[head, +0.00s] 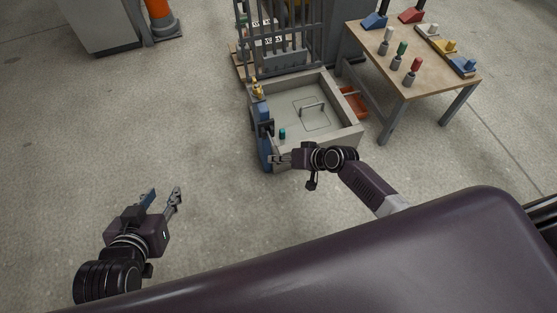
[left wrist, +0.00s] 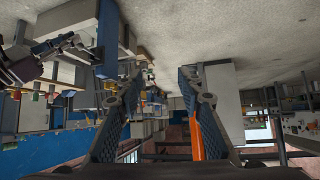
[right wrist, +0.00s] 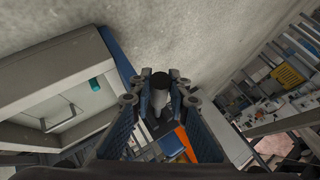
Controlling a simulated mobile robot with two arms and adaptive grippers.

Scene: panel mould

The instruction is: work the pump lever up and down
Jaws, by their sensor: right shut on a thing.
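The blue pump unit (head: 265,146) stands upright at the left side of the grey panel mould (head: 352,136). My right gripper (head: 274,158) is at the near end of this unit. In the right wrist view its fingers are shut on the pump lever (right wrist: 159,82), a grey rod with a dark round end. In the head view the lever is mostly hidden by the gripper. My left gripper (head: 164,194) is open and empty over bare floor, well left of the mould. Its spread fingers also show in the left wrist view (left wrist: 159,88).
A teal knob (head: 282,133) and a metal handle (head: 312,106) are in the mould. A barred rack (head: 285,35) stands behind it. A wooden table (head: 405,92) with coloured handled tools is at the right. An orange bin (head: 355,102) sits between. The floor at left is clear.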

